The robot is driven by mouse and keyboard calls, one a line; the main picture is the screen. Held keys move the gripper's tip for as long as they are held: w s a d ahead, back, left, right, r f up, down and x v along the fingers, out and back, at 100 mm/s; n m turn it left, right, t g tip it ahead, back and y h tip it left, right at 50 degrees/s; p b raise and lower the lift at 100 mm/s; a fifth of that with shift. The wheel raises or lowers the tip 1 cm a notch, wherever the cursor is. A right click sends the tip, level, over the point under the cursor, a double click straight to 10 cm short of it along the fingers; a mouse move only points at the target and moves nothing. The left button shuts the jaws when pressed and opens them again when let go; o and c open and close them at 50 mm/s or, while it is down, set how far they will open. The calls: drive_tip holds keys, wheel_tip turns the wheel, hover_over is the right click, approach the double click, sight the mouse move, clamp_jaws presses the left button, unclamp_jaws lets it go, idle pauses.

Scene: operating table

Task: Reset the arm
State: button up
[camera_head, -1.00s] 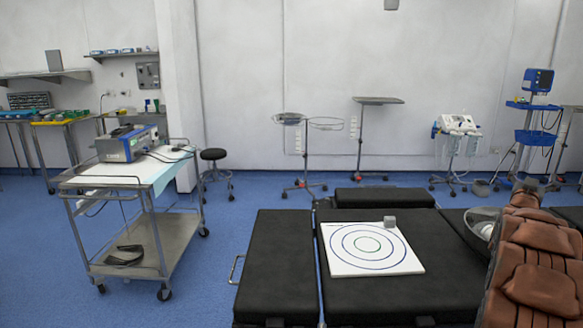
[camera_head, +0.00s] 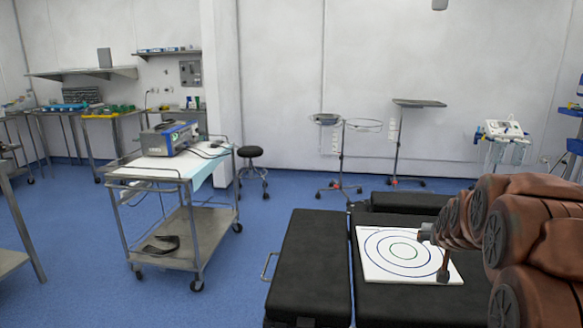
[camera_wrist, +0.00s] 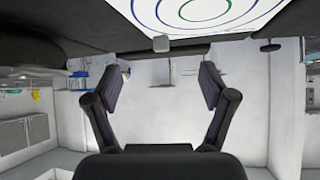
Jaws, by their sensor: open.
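My gripper (camera_wrist: 160,84) is open and empty in the wrist view, its two dark fingers spread apart. In the head view my brown arm reaches in from the right, and its end is over the right part of a white board with concentric rings (camera_head: 385,273). The board also shows at the top of the wrist view (camera_wrist: 135,17). A small grey cube (camera_wrist: 161,44) shows at the board's edge there, apart from the fingers. In the head view my arm's end makes the cube hard to tell.
The board lies on a black padded operating table (camera_head: 310,265). A steel cart (camera_head: 195,240) with a blue-fronted device (camera_head: 170,138) stands to the left. A black stool (camera_head: 250,152) and stands (camera_head: 395,150) are behind. Blue floor is open between cart and table.

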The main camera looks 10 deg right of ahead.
drive_tip(key=s+a+f+n+g+y, duration=0.2)
drive_tip(key=s+a+f+g, duration=0.1)
drive_tip(key=s+a, duration=0.6)
drive_tip(key=s+a+f+n+g+y, duration=0.1)
drive_tip(key=s+a+f+g+y, duration=0.15)
drive_tip(key=s+a, duration=0.65)
drive_tip(key=s+a+f+n+g, duration=0.1)
drive_tip(key=s+a+g, duration=0.3)
drive_tip(key=s, duration=0.8)
drive_tip(key=s+a+f+n+g, duration=0.2)
drive_tip(key=s+a, duration=0.5)
drive_tip(key=s, duration=0.4)
drive_tip(key=s+p+v, duration=0.2)
drive_tip(key=p+v, duration=0.5)
drive_tip(key=v, duration=0.1)
drive_tip(key=s+r+p+v, duration=0.1)
drive_tip(key=p+v, duration=0.7)
drive_tip(key=shift+d+r+t, duration=0.15)
drive_tip(key=shift+d+t, duration=0.25)
drive_tip(key=shift+t, duration=0.05)
